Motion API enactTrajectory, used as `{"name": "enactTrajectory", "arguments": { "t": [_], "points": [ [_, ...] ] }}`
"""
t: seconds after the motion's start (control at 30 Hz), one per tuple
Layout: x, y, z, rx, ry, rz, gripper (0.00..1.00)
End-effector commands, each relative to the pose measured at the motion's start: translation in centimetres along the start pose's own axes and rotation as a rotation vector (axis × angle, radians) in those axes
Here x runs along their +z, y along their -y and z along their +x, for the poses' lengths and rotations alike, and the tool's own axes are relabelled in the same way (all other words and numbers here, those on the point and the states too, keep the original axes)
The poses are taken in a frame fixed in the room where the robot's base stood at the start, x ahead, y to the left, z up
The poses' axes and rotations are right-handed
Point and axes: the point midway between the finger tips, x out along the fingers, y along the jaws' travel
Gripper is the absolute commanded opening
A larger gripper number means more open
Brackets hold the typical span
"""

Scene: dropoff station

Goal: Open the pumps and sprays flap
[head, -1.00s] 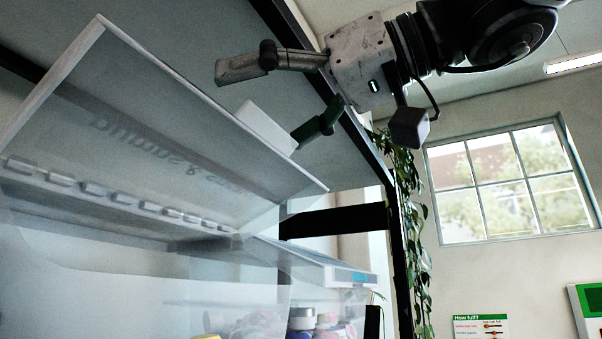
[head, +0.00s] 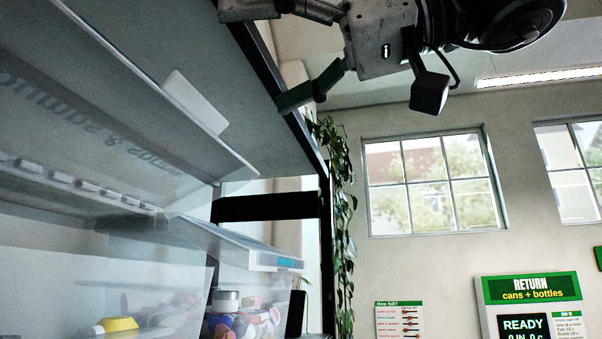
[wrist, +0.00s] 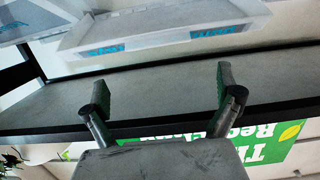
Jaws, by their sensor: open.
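The clear pumps and sprays flap (head: 90,95) stands raised at the left of the head view, tilted up from a row of white hinges (head: 85,186). Its lettering shows reversed through the panel. A white tab (head: 195,100) sticks up from its outer edge. My gripper (head: 250,55) is open and empty, above and to the right of the tab, with a visible gap. One finger is partly cut off by the top edge. In the wrist view, my gripper (wrist: 160,85) has both fingers apart with nothing between them.
Below the flap are clear bins with colored caps (head: 240,325) and a yellow lid (head: 118,323). A smaller blue-labelled clear flap (head: 240,248) juts out to the right. A dark frame post (head: 327,220) and a hanging plant (head: 343,200) stand nearby. Room to the right looks open.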

Motion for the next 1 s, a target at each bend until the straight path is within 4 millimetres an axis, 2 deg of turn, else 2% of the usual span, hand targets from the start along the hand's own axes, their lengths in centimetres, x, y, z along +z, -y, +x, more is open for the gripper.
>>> {"name": "enactTrajectory", "arguments": {
  "t": [0.5,1.0],
  "points": [
    [0.0,-0.1,-3.8,0.002,0.0,0.0,0.98],
    [0.0,0.0,-4.5,0.0,0.0,0.0,0.98]
  ]
}}
